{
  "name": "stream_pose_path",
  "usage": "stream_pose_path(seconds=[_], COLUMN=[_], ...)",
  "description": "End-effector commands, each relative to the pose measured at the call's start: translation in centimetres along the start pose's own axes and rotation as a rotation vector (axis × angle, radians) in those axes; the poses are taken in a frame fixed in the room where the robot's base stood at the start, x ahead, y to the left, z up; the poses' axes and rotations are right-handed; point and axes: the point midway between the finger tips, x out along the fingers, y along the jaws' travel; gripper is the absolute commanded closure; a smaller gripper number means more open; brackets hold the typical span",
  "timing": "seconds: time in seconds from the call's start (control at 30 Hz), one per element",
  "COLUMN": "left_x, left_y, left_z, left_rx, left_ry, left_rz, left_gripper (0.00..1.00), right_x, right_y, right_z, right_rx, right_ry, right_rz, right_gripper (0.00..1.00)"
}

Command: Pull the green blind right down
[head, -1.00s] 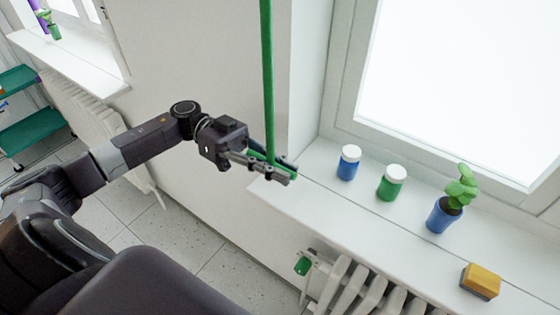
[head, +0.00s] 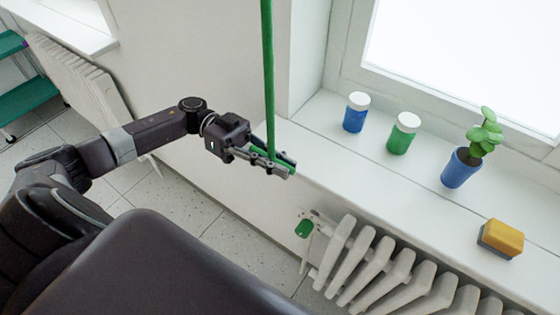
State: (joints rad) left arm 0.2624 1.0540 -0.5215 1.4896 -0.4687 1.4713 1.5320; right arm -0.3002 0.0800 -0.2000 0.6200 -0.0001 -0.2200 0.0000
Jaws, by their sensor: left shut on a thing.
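A taut green cord (head: 268,75) hangs straight down from the top edge in the head view, beside the window recess. My left gripper (head: 288,166) is shut on the cord's lower end, in front of the wall and near the left end of the window sill. Some green shows between and around the fingers. The blind itself is not in view; whatever the cord joins above is out of frame. My right gripper is not in view.
The white sill (head: 400,180) holds a blue jar (head: 355,117), a green jar (head: 402,138), a potted plant (head: 461,168) and a yellow sponge (head: 501,239). Below it stands a radiator (head: 365,265) with a green valve knob (head: 304,228). Floor shows at lower left.

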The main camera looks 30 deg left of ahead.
Motion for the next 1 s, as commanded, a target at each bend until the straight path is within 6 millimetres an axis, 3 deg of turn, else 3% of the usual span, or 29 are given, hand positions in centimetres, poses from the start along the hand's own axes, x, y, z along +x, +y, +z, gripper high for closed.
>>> stream_pose_path(seconds=[0.1, 0.13, 0.3, 0.63, 0.77, 1.0], left_x=[0.0, 0.0, 0.0, -0.4, -2.1, -7.2], left_y=[0.1, 0.1, 0.0, 0.0, -0.1, -0.2], left_z=[0.1, 0.1, 0.0, 0.0, 0.0, -0.1], left_rx=[-0.003, -0.003, -0.002, -0.001, -0.003, 0.000], left_ry=[-0.003, -0.003, -0.002, -0.001, -0.002, -0.002], left_rz=[0.002, 0.002, 0.001, -0.001, -0.003, -0.004], left_gripper=[1.00, 0.87, 0.71, 0.71, 0.71, 0.71], right_x=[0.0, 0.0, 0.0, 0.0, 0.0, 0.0], right_y=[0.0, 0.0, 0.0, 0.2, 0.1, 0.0], right_z=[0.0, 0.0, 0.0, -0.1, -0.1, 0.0], right_rx=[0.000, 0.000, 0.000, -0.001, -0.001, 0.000], right_ry=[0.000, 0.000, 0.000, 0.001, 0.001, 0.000], right_rz=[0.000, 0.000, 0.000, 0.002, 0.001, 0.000], right_gripper=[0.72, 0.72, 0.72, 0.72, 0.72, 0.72])
